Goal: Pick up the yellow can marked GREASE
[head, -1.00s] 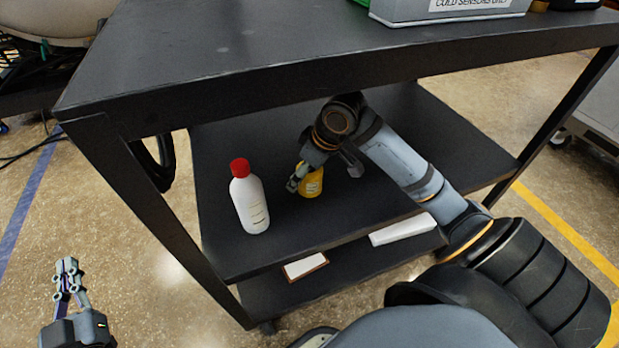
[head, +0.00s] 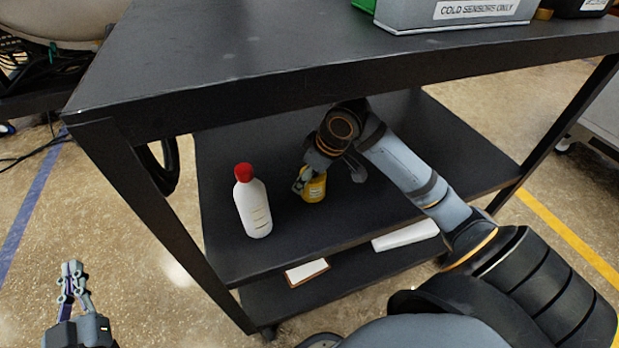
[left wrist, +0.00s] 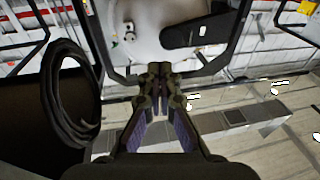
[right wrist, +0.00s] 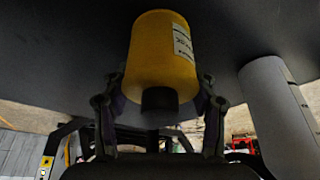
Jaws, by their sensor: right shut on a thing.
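The yellow can (head: 314,188) is on or just above the middle shelf of the black cart, under the tabletop. In the right wrist view the can (right wrist: 160,48) shows a white label on its side, too small to read, and a black cap. My right gripper (head: 303,183) reaches in from the right and is shut on the can, with a finger on each side in the right wrist view. I cannot tell whether the can's base touches the shelf. My left gripper (head: 74,277) is shut and empty, away from the cart at the lower left.
A white bottle with a red cap (head: 253,205) stands on the shelf (head: 230,262) just left of the can. The tabletop (head: 230,50) overhangs my right arm. A grey bin labelled COLD SENSORS ONLY (head: 455,14) is on top. A cart leg (head: 165,220) stands at left.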

